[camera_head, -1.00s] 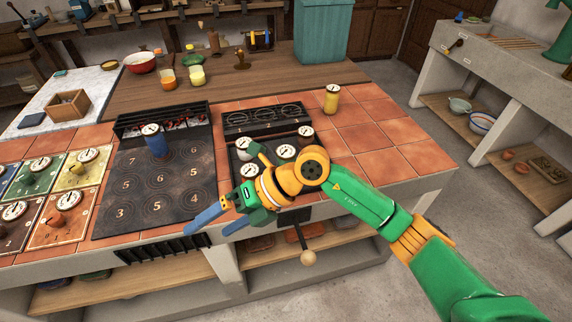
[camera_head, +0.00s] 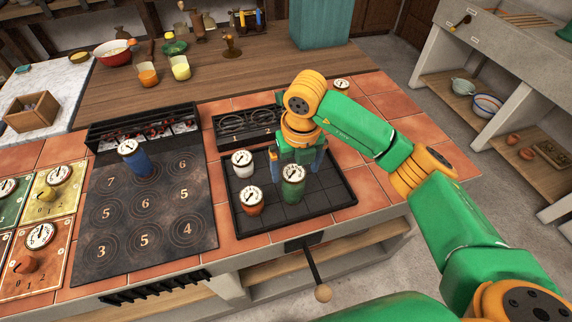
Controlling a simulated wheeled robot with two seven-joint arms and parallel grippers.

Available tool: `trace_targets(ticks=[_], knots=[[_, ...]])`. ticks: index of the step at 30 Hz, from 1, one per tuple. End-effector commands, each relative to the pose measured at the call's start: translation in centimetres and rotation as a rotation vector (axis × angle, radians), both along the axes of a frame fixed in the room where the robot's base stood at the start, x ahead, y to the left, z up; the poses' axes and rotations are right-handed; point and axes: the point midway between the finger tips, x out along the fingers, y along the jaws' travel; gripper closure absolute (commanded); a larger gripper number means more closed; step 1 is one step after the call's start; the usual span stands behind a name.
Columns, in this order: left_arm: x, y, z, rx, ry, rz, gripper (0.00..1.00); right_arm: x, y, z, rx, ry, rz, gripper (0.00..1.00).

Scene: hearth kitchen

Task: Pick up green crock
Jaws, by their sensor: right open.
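The green crock (camera_head: 292,190) stands upright on the dark gridded tray (camera_head: 330,202), with a white dial on its top. My right gripper (camera_head: 297,163) is over the tray just behind the green crock and points down. Its blue-tipped fingers are apart, one to each side of the crock in the picture. I cannot tell whether they touch it. An orange crock (camera_head: 250,204) and a white crock (camera_head: 242,170) stand on the tray to the left. My left gripper is out of view.
A blue crock (camera_head: 138,162) stands on the numbered black plate (camera_head: 120,235) to the left. A black rack (camera_head: 247,118) lies behind the tray. A lever with a round knob (camera_head: 323,293) sticks out from the counter front. A yellow crock's top (camera_head: 342,84) shows behind my arm.

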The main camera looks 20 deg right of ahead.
Motion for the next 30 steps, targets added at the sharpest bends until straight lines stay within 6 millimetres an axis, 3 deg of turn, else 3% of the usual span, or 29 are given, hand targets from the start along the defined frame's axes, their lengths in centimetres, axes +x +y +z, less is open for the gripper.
trace_targets(ticks=[5,11,15,21,23,30], knots=[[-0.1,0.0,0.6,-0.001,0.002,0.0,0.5,0.0,0.1,-1.1,0.001,0.005,0.0,0.0],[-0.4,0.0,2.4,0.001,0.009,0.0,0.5,0.2,0.5,-4.6,0.001,0.008,0.001,0.0],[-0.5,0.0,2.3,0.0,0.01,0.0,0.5,0.6,0.5,-6.8,0.002,0.002,0.0,0.0],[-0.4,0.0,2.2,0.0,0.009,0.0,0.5,0.7,0.5,-7.1,0.002,0.0,0.002,0.0],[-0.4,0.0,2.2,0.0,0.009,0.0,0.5,0.7,0.5,-7.1,0.002,0.0,0.002,0.11],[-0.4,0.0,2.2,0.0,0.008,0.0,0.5,0.7,0.5,-7.1,0.002,0.0,0.002,0.76]])
